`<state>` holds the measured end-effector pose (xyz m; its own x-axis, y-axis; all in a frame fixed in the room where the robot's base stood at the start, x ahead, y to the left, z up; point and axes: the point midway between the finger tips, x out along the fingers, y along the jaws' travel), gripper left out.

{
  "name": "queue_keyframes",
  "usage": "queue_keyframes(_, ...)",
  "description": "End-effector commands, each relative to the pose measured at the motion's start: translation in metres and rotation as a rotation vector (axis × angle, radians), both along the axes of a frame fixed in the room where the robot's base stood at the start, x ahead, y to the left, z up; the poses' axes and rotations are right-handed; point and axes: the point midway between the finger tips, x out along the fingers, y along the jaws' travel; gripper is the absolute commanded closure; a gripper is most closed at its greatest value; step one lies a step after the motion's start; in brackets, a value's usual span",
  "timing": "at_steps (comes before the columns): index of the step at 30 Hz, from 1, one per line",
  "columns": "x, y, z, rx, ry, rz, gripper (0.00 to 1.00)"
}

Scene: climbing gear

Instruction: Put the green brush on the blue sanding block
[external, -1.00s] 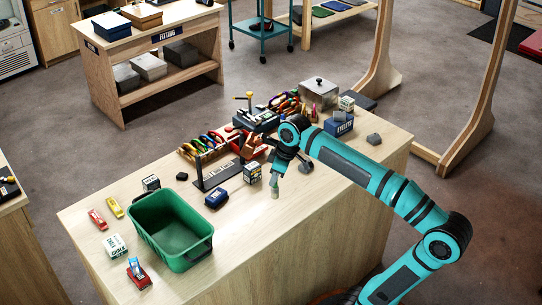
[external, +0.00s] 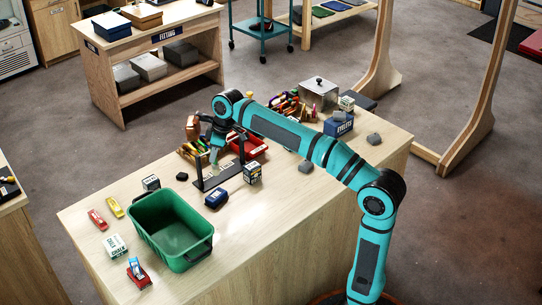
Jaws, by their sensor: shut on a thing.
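My gripper (external: 217,141) is shut on a small pale-green upright piece, which looks like the green brush (external: 214,156). It hangs near the back left of the bench, just behind the black stand and beside the rack of coloured-handled tools. Much of the brush is hidden by the fingers, and I cannot tell how far it is above the bench top. A small dark blue block (external: 216,198), which looks like the blue sanding block, lies in front of the stand, right of the green bin. It is apart from the gripper, and nothing is seen on it.
The green bin (external: 163,243) stands at the front left. The black stand (external: 219,177) rises between gripper and blue block. A small labelled box (external: 252,173) is right of it. A red tray (external: 252,146) lies behind. The front right of the bench is clear.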

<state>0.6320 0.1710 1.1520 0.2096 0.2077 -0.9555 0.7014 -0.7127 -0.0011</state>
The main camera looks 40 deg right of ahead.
Motion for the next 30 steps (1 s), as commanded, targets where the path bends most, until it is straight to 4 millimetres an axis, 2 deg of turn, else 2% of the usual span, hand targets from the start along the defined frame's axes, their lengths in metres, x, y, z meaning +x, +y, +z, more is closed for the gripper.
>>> queue_keyframes(5,0.008,0.005,-0.007,0.0,0.002,0.009,1.0)
queue_keyframes(12,0.008,0.005,-0.046,0.0,0.002,0.009,1.0)
queue_keyframes(20,0.009,0.005,-0.064,0.0,0.002,0.009,1.0)
queue_keyframes(27,0.008,0.005,-0.094,0.0,0.002,0.009,1.0)
queue_keyframes(30,0.008,0.005,-0.1,0.0,0.0,0.009,1.0)
